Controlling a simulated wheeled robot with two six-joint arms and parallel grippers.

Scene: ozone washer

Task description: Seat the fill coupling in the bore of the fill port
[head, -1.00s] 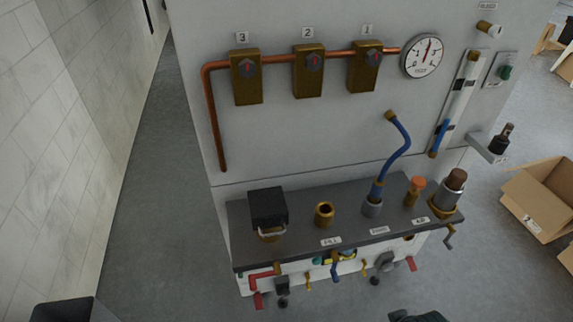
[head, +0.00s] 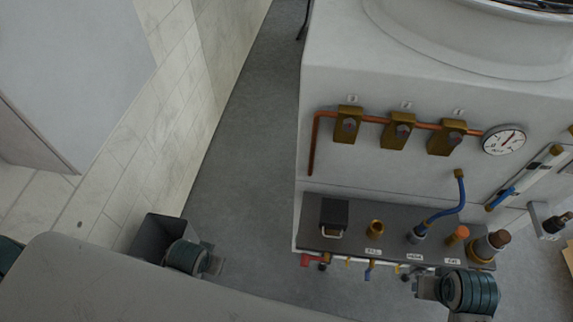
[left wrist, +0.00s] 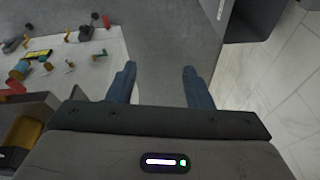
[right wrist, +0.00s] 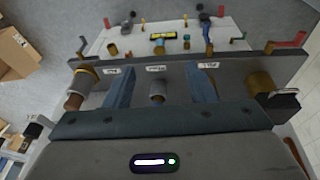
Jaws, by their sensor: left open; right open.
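The fill coupling (head: 418,233) is the dark-tipped lower end of a blue hose (head: 444,213). It stands in a grey socket on the dark shelf, behind the middle label. The fill port appears to be the open brass cylinder (head: 376,227) to its left, behind the left label. My right gripper (head: 427,287) is open and empty, in front of the shelf. My left gripper (head: 215,262) is open and empty over the floor, away from the shelf.
A black box (head: 334,212) with a handle stands left on the shelf. An orange-capped fitting (head: 458,234) and a brown-topped cylinder (head: 490,245) stand right. Valves and levers project below the front edge. A dark bin (head: 147,235) is near my left gripper.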

